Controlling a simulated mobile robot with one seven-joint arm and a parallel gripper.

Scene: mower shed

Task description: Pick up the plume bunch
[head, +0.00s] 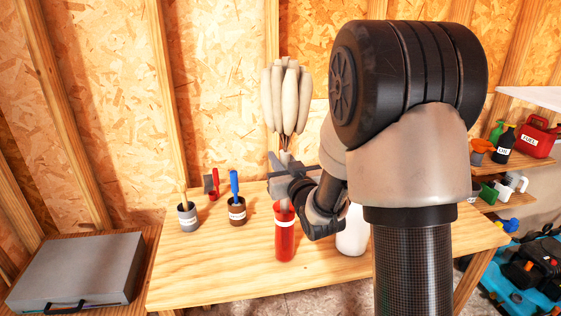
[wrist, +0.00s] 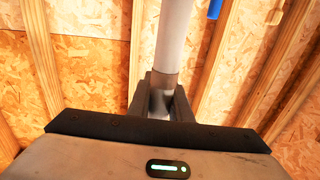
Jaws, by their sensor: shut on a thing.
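The plume bunch (head: 287,97) is a cluster of cream plumes on dark stems, standing upright in the head view. My gripper (head: 285,166) is shut on it just below the plumes. In the wrist view my gripper's fingers (wrist: 162,103) close around a pale grey shaft (wrist: 174,40), which seems to be the bunch's lower part. A grey end shows below the gripper, at the mouth of a red cylinder (head: 285,240) with a white band. I cannot tell whether that end is inside the cylinder or above it. My arm hides part of the table.
On the wooden table (head: 190,285) stand a grey cup (head: 188,218) and a brown cup (head: 237,213) with a blue handle. A white container (head: 352,235) is partly behind my arm. A grey case (head: 75,270) lies at left. Shelves with a red fuel can (head: 536,138) stand at right.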

